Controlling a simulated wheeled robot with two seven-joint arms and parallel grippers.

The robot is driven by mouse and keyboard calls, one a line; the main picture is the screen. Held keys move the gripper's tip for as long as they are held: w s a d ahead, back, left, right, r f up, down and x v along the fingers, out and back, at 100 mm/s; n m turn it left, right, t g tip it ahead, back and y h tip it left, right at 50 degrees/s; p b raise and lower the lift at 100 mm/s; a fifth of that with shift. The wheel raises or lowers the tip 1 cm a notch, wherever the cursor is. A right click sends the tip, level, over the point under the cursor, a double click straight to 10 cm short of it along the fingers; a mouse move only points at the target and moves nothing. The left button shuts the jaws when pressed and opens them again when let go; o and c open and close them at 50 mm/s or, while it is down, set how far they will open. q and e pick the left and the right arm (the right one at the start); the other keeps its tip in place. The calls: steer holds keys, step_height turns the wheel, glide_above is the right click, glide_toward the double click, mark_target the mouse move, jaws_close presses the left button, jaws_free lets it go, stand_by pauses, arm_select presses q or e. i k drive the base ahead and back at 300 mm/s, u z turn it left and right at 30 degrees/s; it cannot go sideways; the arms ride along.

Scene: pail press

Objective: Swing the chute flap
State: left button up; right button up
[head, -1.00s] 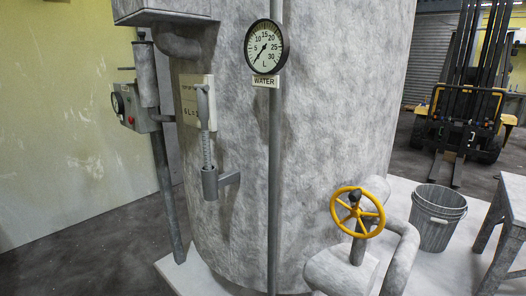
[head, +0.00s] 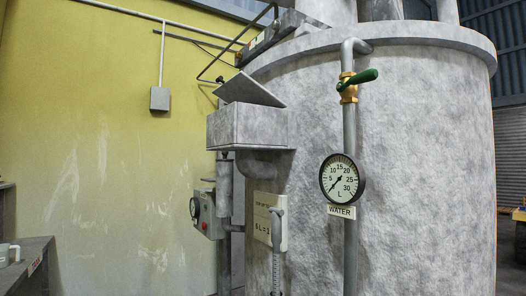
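A grey box-shaped chute (head: 250,128) juts from the left side of the large grey tank. A flat grey plate, which looks like the chute flap (head: 250,89), stands tilted over its top, higher at the left and sloping down to the right. I cannot see its hinge clearly. A thin bent dark bar (head: 238,43) rises behind the flap toward the tank's top. Neither of my grippers is in view.
The tank (head: 425,150) fills the right. A pipe carries a green-handled valve (head: 358,82) and a WATER gauge (head: 341,178). A control box (head: 207,212) with a red button sits below the chute. A grey bench (head: 40,262) stands at lower left.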

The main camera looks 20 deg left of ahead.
mark_target(242, 88)
steer(key=z, duration=2.75)
steer(key=k, duration=1.9)
steer(key=u, duration=1.95)
